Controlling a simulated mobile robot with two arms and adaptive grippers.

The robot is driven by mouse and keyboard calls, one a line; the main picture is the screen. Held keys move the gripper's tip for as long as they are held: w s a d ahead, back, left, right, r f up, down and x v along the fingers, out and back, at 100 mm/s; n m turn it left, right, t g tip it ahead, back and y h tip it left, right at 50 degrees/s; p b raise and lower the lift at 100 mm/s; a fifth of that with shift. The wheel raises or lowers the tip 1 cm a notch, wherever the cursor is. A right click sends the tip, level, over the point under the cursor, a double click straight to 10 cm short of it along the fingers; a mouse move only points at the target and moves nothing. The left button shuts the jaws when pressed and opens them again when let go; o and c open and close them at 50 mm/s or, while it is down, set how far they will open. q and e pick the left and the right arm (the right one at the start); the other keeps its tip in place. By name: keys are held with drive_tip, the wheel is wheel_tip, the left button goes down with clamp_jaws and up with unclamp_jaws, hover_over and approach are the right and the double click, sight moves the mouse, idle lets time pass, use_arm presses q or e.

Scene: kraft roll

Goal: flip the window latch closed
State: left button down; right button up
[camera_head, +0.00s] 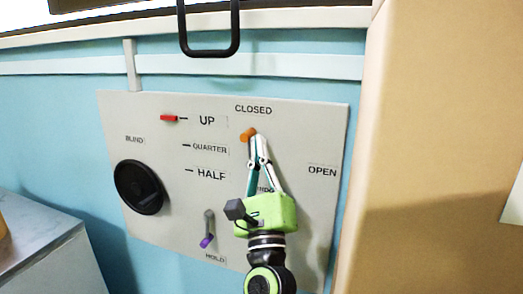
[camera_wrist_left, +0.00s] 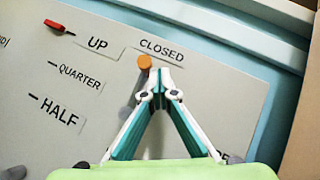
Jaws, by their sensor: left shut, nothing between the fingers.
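The window latch has an orange knob (camera_head: 248,134) just under the CLOSED label on a grey panel (camera_head: 285,130). In the left wrist view the orange knob (camera_wrist_left: 144,62) sits at the top of a grey lever arm, which points up towards CLOSED. The OPEN label (camera_head: 322,171) is to the right. My right gripper is not in view.
The panel also carries a round black knob (camera_head: 139,187), a red pointer (camera_head: 169,118) by UP, and a purple-tipped lever (camera_head: 207,240) by HOLD. A black handle (camera_head: 208,52) hangs above. A tan surface (camera_head: 430,150) stands close on the right; a grey cabinet (camera_head: 45,250) is lower left.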

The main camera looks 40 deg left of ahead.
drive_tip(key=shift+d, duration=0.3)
use_arm(q)
drive_tip(key=v, duration=1.2)
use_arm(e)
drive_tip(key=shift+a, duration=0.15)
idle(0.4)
